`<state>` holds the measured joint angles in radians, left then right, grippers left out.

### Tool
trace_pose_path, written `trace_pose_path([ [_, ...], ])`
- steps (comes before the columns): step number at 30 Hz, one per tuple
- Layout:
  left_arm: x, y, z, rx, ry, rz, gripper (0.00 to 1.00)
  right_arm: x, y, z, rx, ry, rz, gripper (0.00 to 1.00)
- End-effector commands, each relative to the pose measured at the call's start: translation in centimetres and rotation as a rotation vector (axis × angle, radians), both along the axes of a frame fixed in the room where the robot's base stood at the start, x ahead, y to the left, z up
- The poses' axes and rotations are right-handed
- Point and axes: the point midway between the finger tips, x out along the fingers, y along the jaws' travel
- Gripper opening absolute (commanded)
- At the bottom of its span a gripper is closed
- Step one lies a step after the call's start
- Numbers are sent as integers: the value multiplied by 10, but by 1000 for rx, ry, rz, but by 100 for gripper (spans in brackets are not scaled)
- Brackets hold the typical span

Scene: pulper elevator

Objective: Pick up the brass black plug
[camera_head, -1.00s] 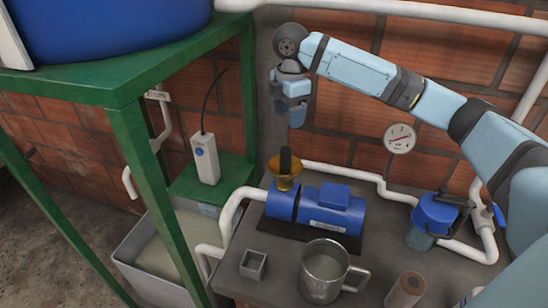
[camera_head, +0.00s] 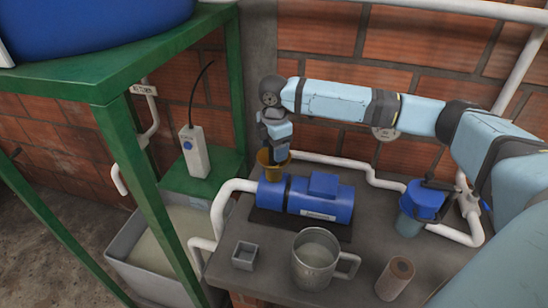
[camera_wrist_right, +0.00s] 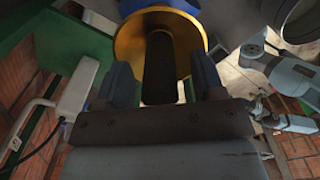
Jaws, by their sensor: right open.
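In the head view the brass cup (camera_head: 274,170) shows just under my right gripper (camera_head: 274,148), and the black part is hidden behind the gripper. In the right wrist view my right gripper (camera_wrist_right: 160,88) is open. Its two fingers are on either side of the black plug, with a gap on each side.
A white switch box (camera_head: 194,153) and green frame (camera_head: 150,185) are at the left.

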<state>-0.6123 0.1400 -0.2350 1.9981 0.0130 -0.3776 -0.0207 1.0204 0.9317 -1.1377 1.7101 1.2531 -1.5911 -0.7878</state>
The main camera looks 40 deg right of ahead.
Motion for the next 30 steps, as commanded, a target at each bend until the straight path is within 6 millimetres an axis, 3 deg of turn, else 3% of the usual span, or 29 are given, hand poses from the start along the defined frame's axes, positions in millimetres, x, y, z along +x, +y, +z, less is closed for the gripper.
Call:
trace_pose_path([
  [8,-1,0,-2,1,4,0,43,0,0,-5,0,0,0,62],
  [16,-3,1,-5,2,10,0,43,0,0,-5,0,0,0,7],
  [25,-2,1,-4,2,9,0,43,0,0,-3,0,-1,0,7],
  [30,-2,0,-2,1,6,0,43,0,0,8,0,-2,0,7],
])
